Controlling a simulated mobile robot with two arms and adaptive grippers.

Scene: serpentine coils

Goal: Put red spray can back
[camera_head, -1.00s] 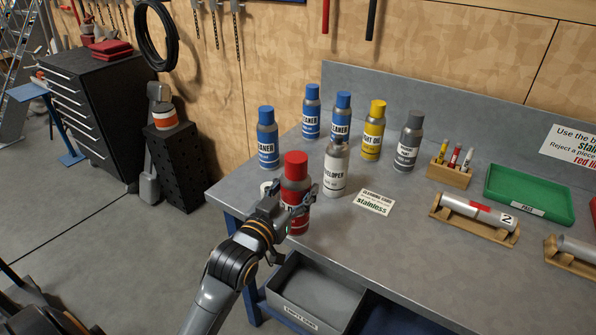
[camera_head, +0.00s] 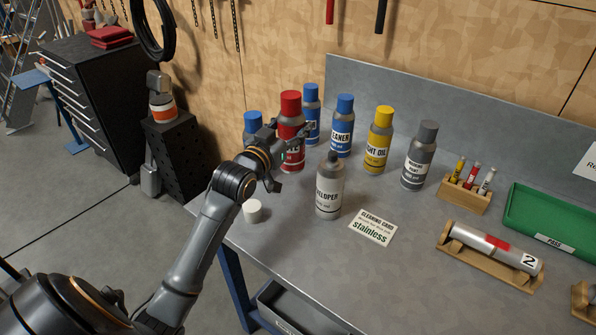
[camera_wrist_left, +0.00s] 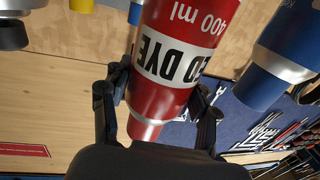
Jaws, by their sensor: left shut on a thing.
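My right gripper is not in view.
Blue cleaner cans stand close by, one to the left (camera_head: 253,123) and others (camera_head: 342,125) to the right. A grey developer can (camera_head: 329,188) and white cap (camera_head: 252,211) are in front. A yellow oil can (camera_head: 378,140) and grey can (camera_head: 419,157) stand further right.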

